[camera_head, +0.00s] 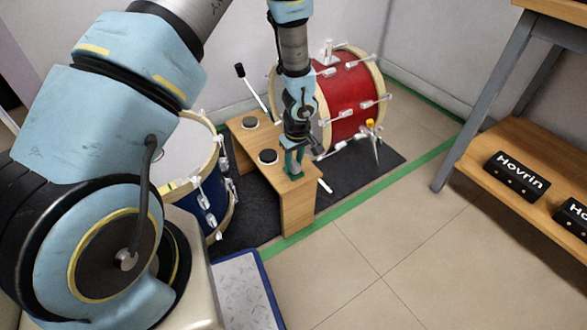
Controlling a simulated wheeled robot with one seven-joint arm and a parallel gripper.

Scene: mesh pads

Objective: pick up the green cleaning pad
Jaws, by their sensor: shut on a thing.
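The green cleaning pad (291,177) shows as a small dark green patch at the right end of the low wooden bench. My gripper (294,168) points down over that end of the bench and is shut on the pad. The fingers hide much of the pad. I cannot tell whether the pad still touches the bench top.
The wooden bench (297,208) also carries two dark round pads (268,156) (250,122). A blue drum (205,200) stands left of it, a red drum (352,97) behind right. A shelf (540,205) stands right. Floor at front right is clear.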

